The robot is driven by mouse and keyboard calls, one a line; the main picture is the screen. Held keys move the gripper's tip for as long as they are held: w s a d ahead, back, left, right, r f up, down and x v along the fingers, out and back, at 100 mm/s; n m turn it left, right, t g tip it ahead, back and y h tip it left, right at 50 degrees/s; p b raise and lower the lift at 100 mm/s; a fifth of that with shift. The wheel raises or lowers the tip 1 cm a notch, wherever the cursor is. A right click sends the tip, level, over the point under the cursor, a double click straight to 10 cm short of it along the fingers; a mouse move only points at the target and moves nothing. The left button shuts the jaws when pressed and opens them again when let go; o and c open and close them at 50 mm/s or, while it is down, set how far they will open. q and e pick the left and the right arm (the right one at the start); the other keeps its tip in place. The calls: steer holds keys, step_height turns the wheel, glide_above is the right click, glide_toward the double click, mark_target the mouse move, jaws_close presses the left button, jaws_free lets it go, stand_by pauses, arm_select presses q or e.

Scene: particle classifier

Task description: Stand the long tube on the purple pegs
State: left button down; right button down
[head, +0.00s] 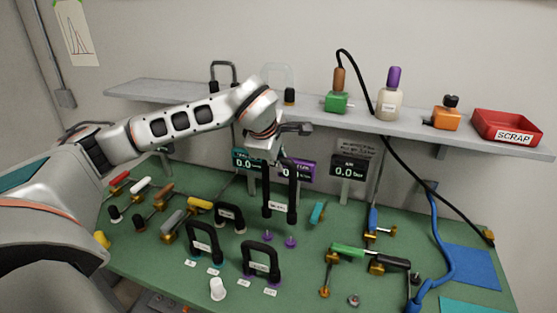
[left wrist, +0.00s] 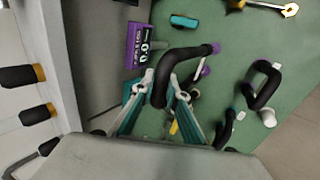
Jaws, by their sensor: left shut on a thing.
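The long tube (head: 294,190) is a tall black inverted U, upright with its legs down. My left gripper (head: 279,157) is shut on its top bend. In the left wrist view, the teal-lined fingers of the left gripper (left wrist: 160,112) sit either side of the tube (left wrist: 185,53). The two purple pegs (head: 267,237) (head: 291,242) stand on the green bench just below the leg ends in the head view, with a small gap showing. A purple peg end also shows by a leg in the left wrist view (left wrist: 215,47). My right gripper is out of view.
Shorter black U-tubes (head: 203,242) (head: 261,262) stand close by at the front left, beside a white cup (head: 217,289). Several coloured-handled valves lie left and right. A purple display (head: 299,170) stands behind, under a grey shelf (head: 410,125). A blue hose (head: 440,235) runs at the right.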

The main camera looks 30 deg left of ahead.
arm_select(q)
steer(key=shift+f+b, duration=0.4)
steer(key=shift+f, duration=0.35)
step_height(320, 180, down, 4)
steer(key=shift+r+b, duration=0.1)
steer(key=shift+b, duration=1.05)
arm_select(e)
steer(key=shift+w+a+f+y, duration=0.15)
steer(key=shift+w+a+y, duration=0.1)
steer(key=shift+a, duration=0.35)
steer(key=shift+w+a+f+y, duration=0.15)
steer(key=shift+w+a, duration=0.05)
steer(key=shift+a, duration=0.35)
arm_select(q)
steer(key=shift+p, duration=0.4)
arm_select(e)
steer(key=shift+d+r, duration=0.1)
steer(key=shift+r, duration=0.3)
